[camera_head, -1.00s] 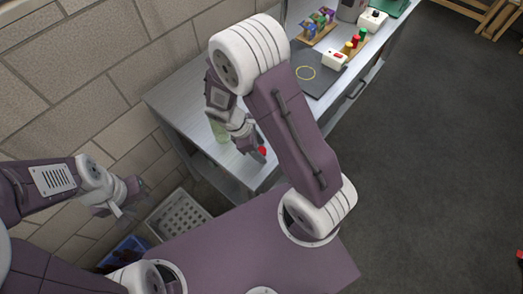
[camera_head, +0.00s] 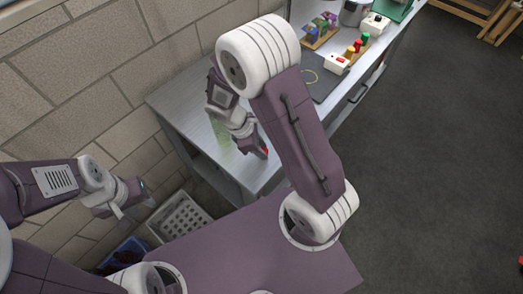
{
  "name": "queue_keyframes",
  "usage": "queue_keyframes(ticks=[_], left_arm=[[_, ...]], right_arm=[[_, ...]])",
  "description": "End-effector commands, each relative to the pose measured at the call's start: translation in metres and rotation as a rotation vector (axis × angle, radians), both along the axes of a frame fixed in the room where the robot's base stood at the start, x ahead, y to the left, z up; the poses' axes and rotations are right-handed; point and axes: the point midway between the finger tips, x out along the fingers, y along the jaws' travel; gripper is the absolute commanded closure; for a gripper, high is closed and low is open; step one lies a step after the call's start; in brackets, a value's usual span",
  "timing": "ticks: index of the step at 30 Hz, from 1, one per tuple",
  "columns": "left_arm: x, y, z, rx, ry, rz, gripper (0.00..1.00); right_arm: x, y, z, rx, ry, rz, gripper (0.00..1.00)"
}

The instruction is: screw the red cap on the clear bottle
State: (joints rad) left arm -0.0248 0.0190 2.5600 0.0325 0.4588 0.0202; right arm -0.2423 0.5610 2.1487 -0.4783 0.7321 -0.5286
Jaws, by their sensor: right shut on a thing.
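The clear bottle (camera_head: 220,135), faintly green, stands on the near end of the grey bench, partly hidden by my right arm. My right gripper (camera_head: 261,152) is just right of the bottle, over the bench, apart from it. It is shut on the red cap (camera_head: 265,151), of which only a small red part shows beside the fingers and my upper arm link. My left gripper (camera_head: 135,206) is away to the lower left, off the bench near the wall; its fingers look apart and empty.
The grey bench (camera_head: 178,108) runs along the brick wall. A dark mat (camera_head: 325,88) with a yellow ring lies farther back, near a white box with a red switch (camera_head: 337,64) and racks of coloured items. A pale crate (camera_head: 182,222) and blue bin (camera_head: 126,254) stand below.

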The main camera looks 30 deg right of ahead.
Motion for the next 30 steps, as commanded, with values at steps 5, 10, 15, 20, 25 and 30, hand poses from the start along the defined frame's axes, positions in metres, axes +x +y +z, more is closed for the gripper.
queue_keyframes(ticks=[5, 10, 15, 20, 25, 30], left_arm=[[0.0, 0.0, 0.002, 0.0, 0.0, 0.0, 0.64], [0.0, 0.0, 0.003, 0.0, 0.0, 0.0, 0.64], [0.0, 0.0, 0.007, 0.0, 0.0, 0.0, 0.64], [0.0, 0.0, 0.003, 0.0, 0.0, 0.0, 0.64], [0.0, 0.0, 0.003, 0.0, 0.0, 0.0, 0.64], [0.0, 0.0, 0.003, 0.0, 0.0, 0.0, 0.64]], right_arm=[[-0.014, -0.004, 0.03, 0.001, -0.003, 0.0, 1.0], [-0.052, -0.014, 0.054, 0.001, -0.004, 0.0, 1.0], [-0.086, -0.023, 0.076, 0.0, -0.005, 0.001, 1.0], [-0.105, -0.028, 0.085, 0.0, -0.004, -0.001, 1.0], [-0.112, -0.03, 0.09, 0.001, -0.001, 0.001, 1.0], [-0.113, -0.03, 0.09, 0.0, 0.0, 0.001, 1.0]])
